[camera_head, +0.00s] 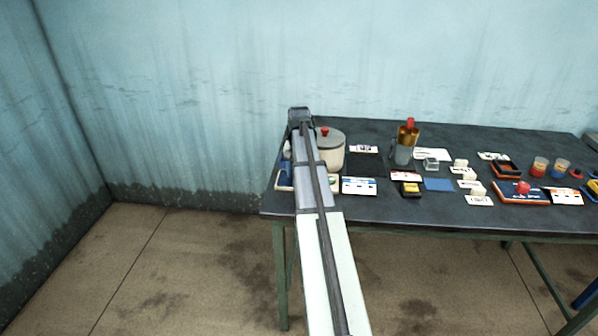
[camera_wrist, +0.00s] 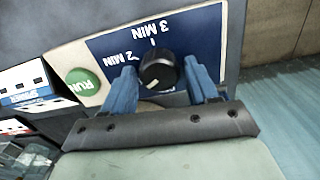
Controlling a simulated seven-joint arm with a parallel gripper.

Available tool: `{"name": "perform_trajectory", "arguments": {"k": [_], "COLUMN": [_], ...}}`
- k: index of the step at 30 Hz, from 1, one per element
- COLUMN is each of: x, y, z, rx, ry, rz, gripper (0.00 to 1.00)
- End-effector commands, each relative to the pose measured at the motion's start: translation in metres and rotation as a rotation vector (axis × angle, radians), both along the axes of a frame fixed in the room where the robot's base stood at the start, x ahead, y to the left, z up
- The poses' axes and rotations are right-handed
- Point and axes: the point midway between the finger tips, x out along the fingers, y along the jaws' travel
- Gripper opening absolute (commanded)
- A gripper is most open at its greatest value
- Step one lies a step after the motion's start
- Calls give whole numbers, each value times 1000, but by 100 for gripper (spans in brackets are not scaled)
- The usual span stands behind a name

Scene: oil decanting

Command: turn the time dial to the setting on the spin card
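The time dial is a round black knob (camera_wrist: 158,71) with a short white mark, on a blue panel (camera_wrist: 205,35). The mark points down and slightly left in the wrist view. Upside-down labels read "3 MIN" above the knob and "2 MIN" to its left; lower print is hidden. My gripper (camera_wrist: 162,75) has one blue finger on each side of the knob, with a narrow gap visible on both sides. In the head view my arm hides the dial. A white card with a blue band (camera_wrist: 25,85) may be the spin card; its writing is too small to read.
A green RUN button (camera_wrist: 82,82) is left of the dial. A pale pot with a red knob (camera_head: 329,152) stands right beside my arm on the dark table (camera_head: 420,213). Cards, cups and small blocks fill the table further right. The dial panel is near the table's left edge.

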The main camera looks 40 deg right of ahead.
Motion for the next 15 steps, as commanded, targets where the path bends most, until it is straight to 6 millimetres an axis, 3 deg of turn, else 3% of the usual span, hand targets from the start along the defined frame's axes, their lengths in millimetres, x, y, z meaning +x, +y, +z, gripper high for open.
{"name": "perform_trajectory", "arguments": {"k": [4,15], "x": [0,0], "y": [0,0], "z": [0,8], "rx": [1,0], "ry": [1,0], "rz": [0,0], "gripper": [72,72]}}
